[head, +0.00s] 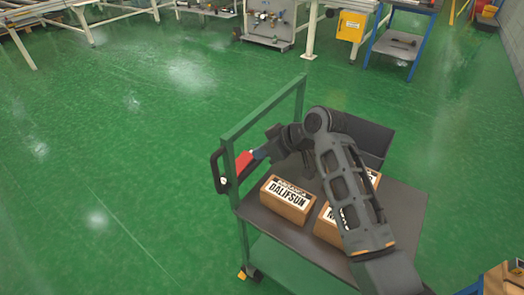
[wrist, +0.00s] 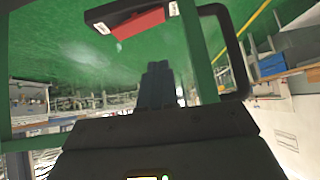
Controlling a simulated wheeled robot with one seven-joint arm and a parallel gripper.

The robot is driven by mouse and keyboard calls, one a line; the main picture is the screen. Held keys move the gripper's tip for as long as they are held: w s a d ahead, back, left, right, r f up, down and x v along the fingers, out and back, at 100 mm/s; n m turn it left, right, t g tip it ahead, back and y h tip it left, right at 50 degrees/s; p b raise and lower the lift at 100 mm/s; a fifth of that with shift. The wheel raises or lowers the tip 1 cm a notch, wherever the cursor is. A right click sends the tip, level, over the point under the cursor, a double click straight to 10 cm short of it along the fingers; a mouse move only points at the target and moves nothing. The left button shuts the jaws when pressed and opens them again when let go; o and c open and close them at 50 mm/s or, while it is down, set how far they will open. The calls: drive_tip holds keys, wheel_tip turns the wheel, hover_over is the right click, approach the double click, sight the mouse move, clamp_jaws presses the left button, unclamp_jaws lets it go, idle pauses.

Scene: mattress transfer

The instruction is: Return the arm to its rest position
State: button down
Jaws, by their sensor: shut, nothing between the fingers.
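My arm reaches over a cart in the head view. My gripper (head: 260,154) is shut and empty, level with the cart's green frame, beside a red block on a black handle (head: 216,172). In the wrist view, the closed fingers of my gripper (wrist: 158,72) point away from the camera, with nothing between them. The red block (wrist: 135,29) and the black handle show above and right of the fingers there. I cannot tell whether the fingertips touch the handle or the frame.
The cart has a dark top shelf (head: 408,203) and a green upright frame (head: 262,112). Brown labelled boxes, including one marked DALIFSUN (head: 287,200), stand on the shelf under my arm. A dark bin stands behind them. Green floor (head: 110,150) is clear at left; benches line the back.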

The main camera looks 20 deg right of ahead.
drive_tip(key=s+a+f+m+t+h, duration=0.15)
drive_tip(key=s+f, duration=0.35)
drive_tip(key=s, duration=0.8)
drive_tip(key=s+d+f+m+t+h, duration=0.1)
drive_tip(key=s+f+m+t+h, duration=0.2)
drive_tip(key=s, duration=1)
drive_tip(key=s+r+t, duration=0.1)
drive_tip(key=s+r, duration=0.7)
drive_tip(key=s, duration=0.3)
drive_tip(key=s+r+m+t, duration=0.1)
drive_tip(key=s+r, duration=0.7)
drive_tip(key=s, duration=0.2)
drive_tip(key=shift+s+a+r+t, duration=0.35)
drive_tip(key=shift+s, duration=0.05)
drive_tip(key=shift+h, duration=0.25)
